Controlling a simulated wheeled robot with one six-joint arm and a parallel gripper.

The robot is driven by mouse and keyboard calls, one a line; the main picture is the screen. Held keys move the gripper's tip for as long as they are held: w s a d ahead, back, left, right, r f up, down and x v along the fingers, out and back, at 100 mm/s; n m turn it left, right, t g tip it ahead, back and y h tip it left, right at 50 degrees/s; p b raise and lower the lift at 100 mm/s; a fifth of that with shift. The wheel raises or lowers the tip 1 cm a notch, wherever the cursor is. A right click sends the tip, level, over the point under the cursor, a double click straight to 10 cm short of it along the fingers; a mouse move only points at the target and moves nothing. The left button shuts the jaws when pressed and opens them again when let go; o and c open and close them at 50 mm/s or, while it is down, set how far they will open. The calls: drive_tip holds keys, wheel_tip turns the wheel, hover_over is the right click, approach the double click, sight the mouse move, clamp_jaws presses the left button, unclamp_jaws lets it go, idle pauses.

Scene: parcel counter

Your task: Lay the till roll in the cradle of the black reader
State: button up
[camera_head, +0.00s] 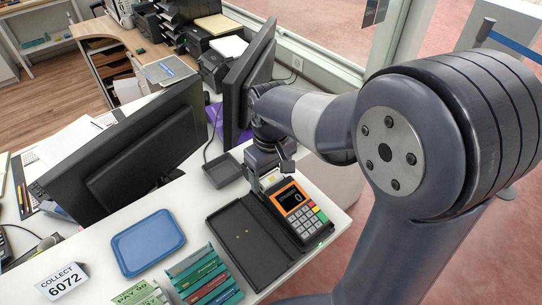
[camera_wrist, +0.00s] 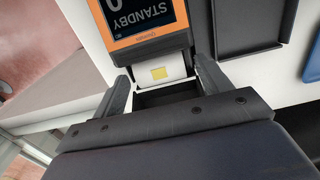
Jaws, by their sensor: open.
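The black reader (camera_head: 312,224) has an orange-framed screen and a keypad. In the wrist view its screen (camera_wrist: 145,14) reads STANDBY. The white till roll (camera_wrist: 173,61), with a yellow patch on it, sits at the reader's screen end, where the dark cradle (camera_wrist: 165,95) shows just below it. It looks to lie in the cradle, but its underside is hidden. My gripper (camera_wrist: 161,78) is open, one finger on each side of the roll. In the head view my gripper (camera_head: 269,172) is low over that end of the reader and mostly covers the roll.
A dark open tray (camera_head: 240,245) lies left of the reader. A small dark dish (camera_head: 223,170), a blue tray (camera_head: 148,242) and a row of coloured card packs (camera_head: 205,277) stand nearby. Two monitors (camera_head: 140,150) (camera_head: 248,78) rise behind. The counter's right edge is close to the reader.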

sight(271, 178)
wheel_tip(271, 178, up, 11)
drive_tip(key=shift+f, duration=0.2)
drive_tip(key=shift+c, duration=0.2)
idle(1.0)
